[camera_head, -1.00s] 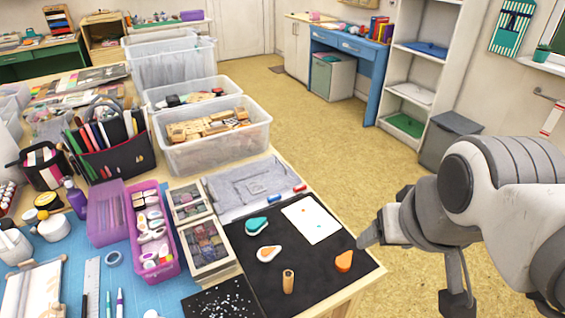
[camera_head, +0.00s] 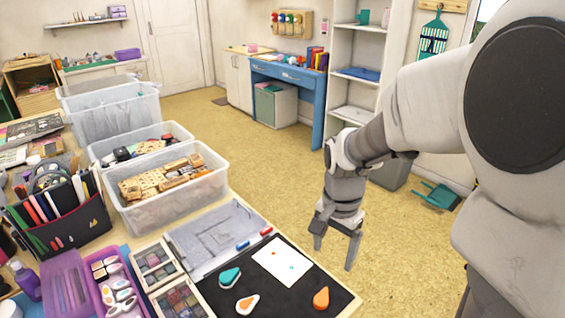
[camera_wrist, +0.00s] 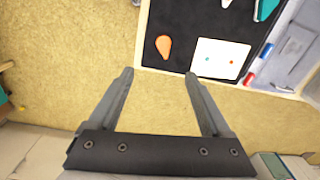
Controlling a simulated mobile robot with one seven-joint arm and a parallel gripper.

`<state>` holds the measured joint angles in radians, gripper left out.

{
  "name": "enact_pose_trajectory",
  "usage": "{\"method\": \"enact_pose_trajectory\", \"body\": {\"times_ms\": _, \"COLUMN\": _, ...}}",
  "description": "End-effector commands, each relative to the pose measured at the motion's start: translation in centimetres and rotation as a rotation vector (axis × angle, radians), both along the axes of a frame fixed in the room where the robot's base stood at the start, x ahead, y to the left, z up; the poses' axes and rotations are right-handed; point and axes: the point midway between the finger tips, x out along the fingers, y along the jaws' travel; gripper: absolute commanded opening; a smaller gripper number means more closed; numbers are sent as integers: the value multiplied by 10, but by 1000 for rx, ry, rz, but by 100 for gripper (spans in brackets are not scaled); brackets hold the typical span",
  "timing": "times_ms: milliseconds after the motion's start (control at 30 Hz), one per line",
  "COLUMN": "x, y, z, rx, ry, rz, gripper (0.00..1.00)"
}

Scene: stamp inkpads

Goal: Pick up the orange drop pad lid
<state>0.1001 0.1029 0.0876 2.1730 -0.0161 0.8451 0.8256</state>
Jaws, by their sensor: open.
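The orange drop pad lid (camera_head: 321,298) lies on the black mat (camera_head: 345,297) near the table's right edge. It also shows in the wrist view (camera_wrist: 163,46), ahead of the fingertips. My gripper (camera_head: 334,255) is open and empty, pointing down beyond the table's right edge, apart from the lid. Both fingers show in the wrist view (camera_wrist: 159,74) with floor between them. A white drop-shaped pad with an orange face (camera_head: 247,304) and a teal drop-shaped piece (camera_head: 230,277) lie further left on the mat.
A white card (camera_head: 283,262) with small dots lies on the mat. Blue and red pieces (camera_head: 266,232) lie by the grey tray (camera_head: 215,235). Clear bins (camera_head: 165,205) and ink-pad boxes (camera_head: 153,262) stand left. Open floor lies right of the table.

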Motion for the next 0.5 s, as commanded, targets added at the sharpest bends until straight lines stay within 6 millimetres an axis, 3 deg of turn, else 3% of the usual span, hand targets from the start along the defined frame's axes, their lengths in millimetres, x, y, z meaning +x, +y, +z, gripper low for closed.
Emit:
{"method": "enact_pose_trajectory", "body": {"times_ms": 267, "x": 4, "y": 0, "z": -28, "rx": 4, "ry": 26, "rz": -40, "gripper": 82}}
{"method": "enact_pose_trajectory", "body": {"times_ms": 500, "x": 3, "y": 0, "z": -81, "rx": 5, "ry": 27, "rz": -39, "gripper": 82}}
